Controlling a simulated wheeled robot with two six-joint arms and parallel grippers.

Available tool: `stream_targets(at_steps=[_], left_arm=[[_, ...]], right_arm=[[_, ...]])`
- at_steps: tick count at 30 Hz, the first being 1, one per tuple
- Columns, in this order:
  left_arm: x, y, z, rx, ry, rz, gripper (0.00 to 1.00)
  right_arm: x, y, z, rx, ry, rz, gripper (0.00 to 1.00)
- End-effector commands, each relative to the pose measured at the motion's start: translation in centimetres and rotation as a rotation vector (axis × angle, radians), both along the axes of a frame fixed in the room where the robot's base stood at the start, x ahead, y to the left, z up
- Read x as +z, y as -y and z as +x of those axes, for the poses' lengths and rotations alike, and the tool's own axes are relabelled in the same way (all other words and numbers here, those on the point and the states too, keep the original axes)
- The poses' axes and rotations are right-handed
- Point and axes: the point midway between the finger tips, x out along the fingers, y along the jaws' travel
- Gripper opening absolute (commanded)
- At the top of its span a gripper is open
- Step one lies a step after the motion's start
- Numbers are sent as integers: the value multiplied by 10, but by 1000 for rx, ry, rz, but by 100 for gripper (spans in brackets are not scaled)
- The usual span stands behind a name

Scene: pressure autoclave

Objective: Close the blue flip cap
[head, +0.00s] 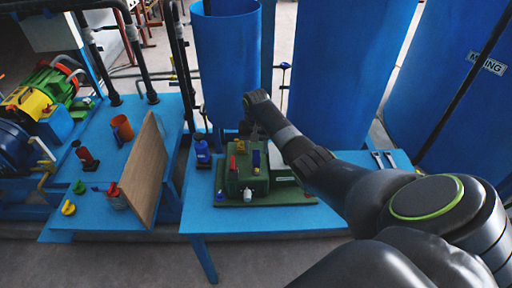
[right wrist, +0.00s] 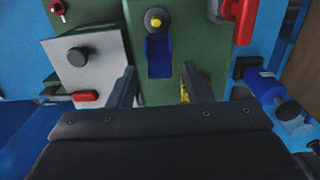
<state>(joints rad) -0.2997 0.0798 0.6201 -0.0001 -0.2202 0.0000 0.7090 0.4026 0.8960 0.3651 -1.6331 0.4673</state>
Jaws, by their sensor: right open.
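The blue flip cap (right wrist: 158,56) sits on the green box (right wrist: 189,55), beside a yellow button (right wrist: 156,19) that is uncovered, so the cap looks flipped open. In the head view the blue flip cap (head: 256,158) stands up from the top of the green box (head: 241,182). My right gripper (right wrist: 157,88) is open and empty; in the right wrist view its two fingers lie either side of the cap's lower end, with no clear contact. In the head view the right gripper (head: 252,132) is above the back of the box, partly hidden by its own wrist. My left gripper is not seen.
A red handle (right wrist: 241,18) and a yellow part, partly behind a finger, are close to the cap. A grey plate (right wrist: 92,75) with a black knob lies on the other side. A blue bottle (head: 202,150) and a wooden board (head: 143,165) stand left of the box.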

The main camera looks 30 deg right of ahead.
Motion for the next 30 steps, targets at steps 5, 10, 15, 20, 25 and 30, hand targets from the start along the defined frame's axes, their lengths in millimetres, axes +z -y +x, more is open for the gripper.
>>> stream_targets(at_steps=[5, 10, 15, 20, 25, 30], left_arm=[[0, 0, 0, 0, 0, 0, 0], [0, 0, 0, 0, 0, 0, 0], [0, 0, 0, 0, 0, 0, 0], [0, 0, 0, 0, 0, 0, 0], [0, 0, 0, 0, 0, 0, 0], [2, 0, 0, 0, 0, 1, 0]], right_arm=[[-5, 0, 0, 1, 0, 0, 45], [-5, 0, 0, 0, 0, 0, 45], [-5, 0, 0, 0, 0, 0, 27], [-5, 0, 0, 0, 1, -1, 6], [-5, 0, 0, 0, 0, 0, 0], [-5, 0, -1, 0, 3, -3, 0]])
